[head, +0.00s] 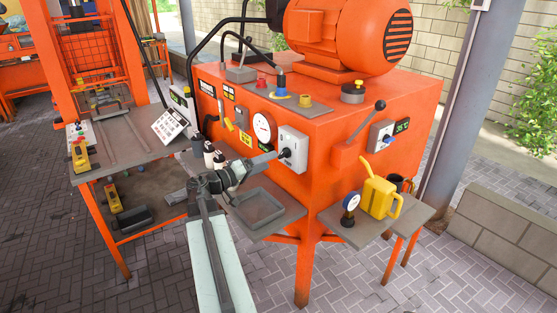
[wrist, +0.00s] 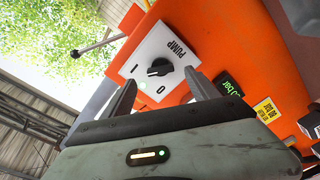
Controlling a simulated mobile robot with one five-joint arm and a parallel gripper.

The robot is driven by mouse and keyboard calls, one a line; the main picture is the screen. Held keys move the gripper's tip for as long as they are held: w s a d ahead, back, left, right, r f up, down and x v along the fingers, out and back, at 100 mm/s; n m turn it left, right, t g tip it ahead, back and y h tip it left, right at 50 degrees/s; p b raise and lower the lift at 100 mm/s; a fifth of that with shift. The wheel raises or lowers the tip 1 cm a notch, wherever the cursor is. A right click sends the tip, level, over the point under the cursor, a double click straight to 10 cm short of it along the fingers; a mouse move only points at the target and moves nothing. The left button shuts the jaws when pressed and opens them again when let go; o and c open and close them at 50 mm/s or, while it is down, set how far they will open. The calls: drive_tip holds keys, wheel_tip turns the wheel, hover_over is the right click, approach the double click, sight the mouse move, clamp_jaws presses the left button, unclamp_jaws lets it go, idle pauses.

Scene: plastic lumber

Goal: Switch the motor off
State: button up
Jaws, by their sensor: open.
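A white switch plate (wrist: 140,40) marked PUMP carries a black rotary knob (wrist: 160,67) with I and O beside it. The knob's grip lies roughly toward the I side, but its pointer is unclear. In the head view the grey switch box (head: 293,142) is on the orange machine's front. My gripper (head: 274,157) is open in front of it; in the wrist view its fingers (wrist: 160,78) stand on either side of the knob, with no visible contact. The orange motor (head: 340,30) sits on top.
A lever (head: 366,119) sticks out right of the grey box. A round gauge (head: 263,128) is left of it. A yellow watering can (head: 379,188) stands on a side shelf. A grey tray (head: 258,207) lies below my gripper.

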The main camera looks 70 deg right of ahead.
sight(281, 156)
drive_tip(key=x, duration=0.6)
drive_tip(key=shift+d, duration=0.15)
drive_tip(key=shift+c, duration=0.3)
